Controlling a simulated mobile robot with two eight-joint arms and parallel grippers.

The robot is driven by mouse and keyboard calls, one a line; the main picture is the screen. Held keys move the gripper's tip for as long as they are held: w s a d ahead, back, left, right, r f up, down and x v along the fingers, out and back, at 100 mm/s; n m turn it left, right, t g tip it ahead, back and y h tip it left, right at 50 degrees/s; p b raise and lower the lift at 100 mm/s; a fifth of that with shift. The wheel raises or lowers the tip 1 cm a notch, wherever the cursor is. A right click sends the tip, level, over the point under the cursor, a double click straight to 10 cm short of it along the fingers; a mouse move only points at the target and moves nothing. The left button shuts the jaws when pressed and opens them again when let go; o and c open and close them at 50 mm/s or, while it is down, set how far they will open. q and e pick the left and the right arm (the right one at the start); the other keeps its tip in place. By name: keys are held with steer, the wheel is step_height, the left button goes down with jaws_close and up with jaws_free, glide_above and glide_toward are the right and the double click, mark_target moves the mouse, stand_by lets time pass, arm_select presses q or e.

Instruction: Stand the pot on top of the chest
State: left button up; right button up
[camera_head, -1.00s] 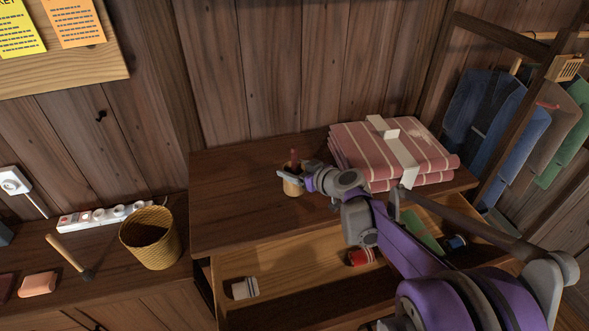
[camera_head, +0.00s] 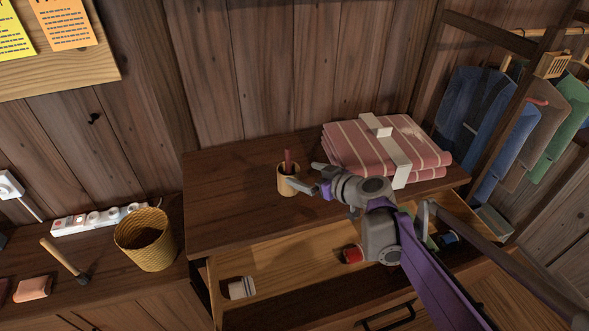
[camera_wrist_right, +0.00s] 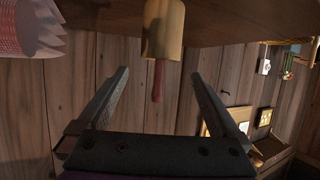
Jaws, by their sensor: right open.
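The pot (camera_head: 287,181) is a small tan cup with a reddish-brown stick in it. It stands upright on the top of the dark wooden chest (camera_head: 225,200), left of the folded cloth. It also shows in the right wrist view (camera_wrist_right: 161,28), upside down there, beyond the fingertips. My right gripper (camera_head: 308,176) is open and empty, just right of the pot. My left gripper is out of view.
A folded red striped cloth bundle (camera_head: 360,160) lies on the chest's right side. The chest's drawer (camera_head: 290,262) is open, with small items inside.

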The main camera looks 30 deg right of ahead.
steer(key=s+a+f+g+y, duration=0.1)
steer(key=s+a+f+g, duration=0.45)
steer(key=s+a, duration=0.65)
steer(key=s+a+f+m+g+h, duration=0.1)
steer(key=s+a+f, duration=0.1)
steer(key=s, duration=0.3)
steer(key=s+a+f+g+h, duration=0.1)
steer(key=s+a+f+h, duration=0.1)
steer(key=s+f, duration=0.3)
steer(key=shift+s+a+m+g, duration=0.2)
steer(key=shift+a+m+g, duration=0.1)
steer(key=shift+m+g, duration=0.1)
steer(key=shift+f, duration=0.1)
